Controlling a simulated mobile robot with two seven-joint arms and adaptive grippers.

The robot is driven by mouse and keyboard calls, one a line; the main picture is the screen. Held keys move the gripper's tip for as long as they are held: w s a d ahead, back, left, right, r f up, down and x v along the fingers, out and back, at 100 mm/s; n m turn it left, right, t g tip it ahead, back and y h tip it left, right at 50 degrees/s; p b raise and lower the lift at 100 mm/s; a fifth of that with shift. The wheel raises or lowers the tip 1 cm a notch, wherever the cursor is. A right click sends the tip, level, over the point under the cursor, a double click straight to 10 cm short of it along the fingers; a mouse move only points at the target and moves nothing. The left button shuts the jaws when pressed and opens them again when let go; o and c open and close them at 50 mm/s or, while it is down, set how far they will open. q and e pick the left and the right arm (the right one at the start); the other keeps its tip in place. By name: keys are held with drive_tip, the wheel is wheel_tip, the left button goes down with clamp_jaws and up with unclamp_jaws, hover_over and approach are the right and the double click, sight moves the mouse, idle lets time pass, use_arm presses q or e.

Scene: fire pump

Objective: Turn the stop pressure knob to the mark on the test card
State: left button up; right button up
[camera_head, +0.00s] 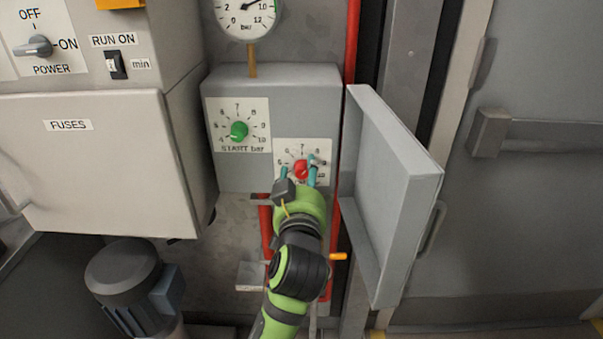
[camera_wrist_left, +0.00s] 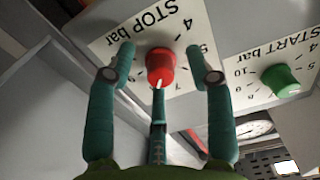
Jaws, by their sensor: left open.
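The red stop pressure knob (camera_head: 301,168) sits on a white dial plate on the lower right of the grey switch box. In the left wrist view the red knob (camera_wrist_left: 160,65) appears upside down under the words STOP bar, and its white pointer line faces down the picture. My left gripper (camera_head: 298,171) is in front of it, open. Its teal fingers (camera_wrist_left: 158,48) stand on both sides of the knob, with visible gaps, and a third finger is below it in the wrist view. Part of the stop scale is hidden by fingers. No test card can be made out. My right gripper is not in view.
The green start knob (camera_head: 238,131) is up and left of the stop knob. The box's open door (camera_head: 392,190) stands close on the right. A pressure gauge (camera_head: 247,14) is above, a fuse cabinet (camera_head: 85,165) left, and a red pipe (camera_head: 352,40) behind.

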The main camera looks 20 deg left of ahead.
use_arm(q)
drive_tip(key=shift+s, duration=0.1)
drive_tip(key=c, duration=1.1)
clamp_jaws()
drive_tip(key=shift+r+m+p, duration=0.1)
drive_tip(key=shift+m+p, duration=0.2)
drive_tip(key=shift+p, duration=0.05)
drive_tip(key=shift+m+p, duration=0.5)
drive_tip(key=shift+p, duration=0.05)
drive_tip(key=m+p, duration=0.3)
drive_tip(key=shift+r+m, duration=0.1)
drive_tip(key=shift+m, duration=0.2)
drive_tip(key=shift+m+p, duration=0.95)
drive_tip(key=shift+m, duration=0.35)
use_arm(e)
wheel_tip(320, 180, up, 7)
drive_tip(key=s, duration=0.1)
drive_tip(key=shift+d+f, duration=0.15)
use_arm(q)
drive_tip(key=shift+a, duration=0.1)
